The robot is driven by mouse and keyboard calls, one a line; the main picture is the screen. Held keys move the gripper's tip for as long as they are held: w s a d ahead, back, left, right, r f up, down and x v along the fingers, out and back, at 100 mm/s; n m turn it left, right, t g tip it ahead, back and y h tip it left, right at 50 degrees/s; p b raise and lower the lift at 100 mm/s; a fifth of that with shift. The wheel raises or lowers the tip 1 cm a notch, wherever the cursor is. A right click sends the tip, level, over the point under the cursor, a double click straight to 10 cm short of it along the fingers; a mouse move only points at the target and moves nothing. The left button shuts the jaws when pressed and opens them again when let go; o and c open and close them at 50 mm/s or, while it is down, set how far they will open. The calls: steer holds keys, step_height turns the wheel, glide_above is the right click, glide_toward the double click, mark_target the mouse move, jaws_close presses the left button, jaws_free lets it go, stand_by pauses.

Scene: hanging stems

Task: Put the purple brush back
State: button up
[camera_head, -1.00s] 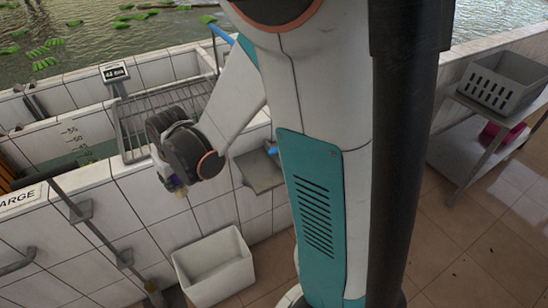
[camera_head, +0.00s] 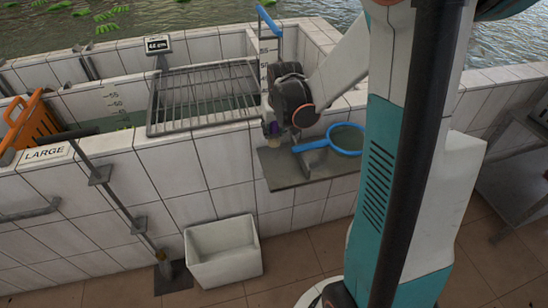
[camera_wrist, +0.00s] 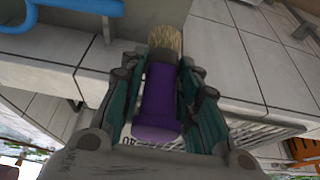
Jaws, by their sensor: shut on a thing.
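The purple brush (camera_wrist: 158,105) is in my gripper in the wrist view, its purple handle between the two fingers and its tan bristles (camera_wrist: 165,40) sticking out at the top. My gripper (camera_wrist: 162,90) is shut on the handle. In the head view my gripper (camera_head: 273,133) is at the tank wall, to the right of the wire rack and above the left part of a grey shelf. Only a small purple and tan bit of the brush (camera_head: 272,130) shows there. The brush is apart from the shelf, as far as I can tell.
The grey shelf (camera_head: 285,178) on the wall carries a blue-rimmed net (camera_head: 345,152). The wire rack (camera_head: 200,100) spans the tank. A white bin (camera_head: 222,252) stands on the floor below. An orange crate (camera_head: 32,122) is at left; a metal table (camera_head: 510,190) is at right.

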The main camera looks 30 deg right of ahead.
step_height(320, 180, down, 11)
steer(key=b, duration=0.3)
steer(key=shift+b, duration=0.3)
steer(key=shift+f, duration=0.2)
steer(key=o, duration=1.2)
steer(key=shift+c, duration=0.2)
steer(key=shift+r, duration=0.1)
steer(key=shift+r, duration=0.3)
steer(key=p+v, duration=0.4)
steer(key=v, duration=0.7)
steer(key=shift+s+r, duration=0.25)
steer(key=shift+a, duration=0.15)
